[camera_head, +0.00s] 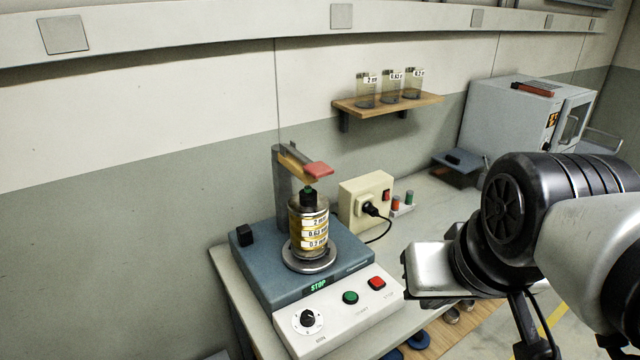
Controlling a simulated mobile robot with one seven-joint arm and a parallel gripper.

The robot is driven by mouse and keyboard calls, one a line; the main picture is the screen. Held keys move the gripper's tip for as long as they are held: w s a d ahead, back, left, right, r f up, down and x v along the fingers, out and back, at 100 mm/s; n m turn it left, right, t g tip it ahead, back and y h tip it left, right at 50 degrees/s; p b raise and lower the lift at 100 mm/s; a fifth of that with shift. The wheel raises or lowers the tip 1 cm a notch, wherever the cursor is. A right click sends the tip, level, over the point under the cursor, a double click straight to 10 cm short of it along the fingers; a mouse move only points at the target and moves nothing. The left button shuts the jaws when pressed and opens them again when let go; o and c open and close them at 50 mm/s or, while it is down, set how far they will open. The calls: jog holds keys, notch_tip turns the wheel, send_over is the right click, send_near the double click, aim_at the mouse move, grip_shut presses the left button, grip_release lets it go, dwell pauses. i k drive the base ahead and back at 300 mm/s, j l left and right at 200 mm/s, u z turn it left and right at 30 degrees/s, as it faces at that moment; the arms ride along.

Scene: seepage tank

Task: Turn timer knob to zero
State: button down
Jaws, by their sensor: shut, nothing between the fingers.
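The timer knob (307,318) is a round black dial with a white pointer mark. It sits at the left end of the sloped white front panel (335,335) of a sieve shaker (262,272). The marks around the knob are too small to read. A small display (318,285) above the panel shows STOP in green. My gripper (408,272) is shut and empty, to the right of the shaker and well apart from the knob. The fingers are hard to make out at this angle.
A green button (350,297) and a red button (376,282) sit right of the knob. A sieve stack (308,226) stands on the shaker under a red-handled clamp (318,170). A beige socket box (366,197) stands behind, with a black cable. An oven (520,118) stands far right.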

aim_at(307, 319)
jog(key=j+u, duration=0.1)
jog(key=u, duration=0.55)
jog(key=i+l+u, duration=0.1)
jog(key=i+l, duration=0.05)
